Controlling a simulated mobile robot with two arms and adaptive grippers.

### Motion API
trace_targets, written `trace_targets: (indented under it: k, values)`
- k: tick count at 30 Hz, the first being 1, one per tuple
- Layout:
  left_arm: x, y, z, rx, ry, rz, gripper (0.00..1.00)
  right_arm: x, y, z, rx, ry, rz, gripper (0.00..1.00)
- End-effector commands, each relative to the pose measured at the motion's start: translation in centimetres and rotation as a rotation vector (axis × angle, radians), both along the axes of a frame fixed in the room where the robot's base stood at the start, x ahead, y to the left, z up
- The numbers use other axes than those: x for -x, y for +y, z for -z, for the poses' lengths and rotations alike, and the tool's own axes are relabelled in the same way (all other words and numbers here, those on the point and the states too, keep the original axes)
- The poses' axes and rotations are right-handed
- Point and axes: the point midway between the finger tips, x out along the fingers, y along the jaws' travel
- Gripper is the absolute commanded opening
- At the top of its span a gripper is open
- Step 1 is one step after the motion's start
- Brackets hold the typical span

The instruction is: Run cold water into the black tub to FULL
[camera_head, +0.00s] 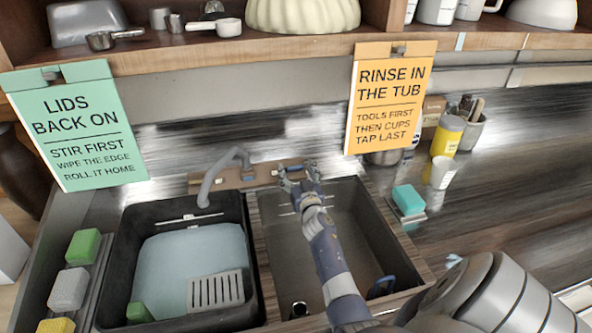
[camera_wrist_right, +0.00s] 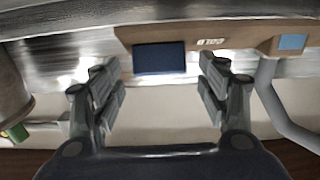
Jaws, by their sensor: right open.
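The black tub (camera_head: 122,262) stands in the left basin, holding pale blue water (camera_head: 190,255) with its surface below the rim. A small pale mark shows on its inner back wall. The grey spout (camera_head: 208,180) arches over the tub's back; I see no clear stream. The wooden tap panel (camera_head: 235,181) carries a light blue block (camera_wrist_right: 292,42) and a dark blue block (camera_wrist_right: 160,58). My right gripper (camera_head: 298,176) is at the panel's right end. In the wrist view its open fingers (camera_wrist_right: 160,90) stand either side of the dark blue block, apart from it. My left gripper is out of view.
A slotted grey tool (camera_head: 215,290) and a green block (camera_head: 138,313) are in the tub. The right basin (camera_head: 345,225) lies under my right arm. A green sign (camera_head: 75,125) and an orange sign (camera_head: 390,97) hang from the shelf. A turquoise sponge (camera_head: 408,199) lies right.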

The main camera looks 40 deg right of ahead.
Motion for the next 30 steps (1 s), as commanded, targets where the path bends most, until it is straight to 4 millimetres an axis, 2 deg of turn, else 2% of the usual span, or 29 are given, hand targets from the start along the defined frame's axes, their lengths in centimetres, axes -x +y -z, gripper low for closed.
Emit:
trace_targets:
  k: [6, 14, 15, 21, 30]
  values:
    - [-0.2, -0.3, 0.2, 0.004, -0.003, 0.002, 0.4, -1.1, -0.6, 0.0, -0.001, 0.0, 0.0, 0.68]
    - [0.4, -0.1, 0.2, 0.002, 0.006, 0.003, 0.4, -1.1, -0.6, 0.0, 0.0, 0.0, 0.0, 0.68]
    - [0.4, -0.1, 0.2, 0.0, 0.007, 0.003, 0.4, -1.1, -0.6, 0.0, 0.0, 0.0, 0.0, 0.66]
    - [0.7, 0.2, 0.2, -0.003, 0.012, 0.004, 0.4, -1.1, -0.6, 0.0, 0.0, 0.0, 0.0, 0.24]
    - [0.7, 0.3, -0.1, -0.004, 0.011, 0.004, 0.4, -1.1, -0.7, -0.1, 0.013, 0.008, -0.016, 0.24]
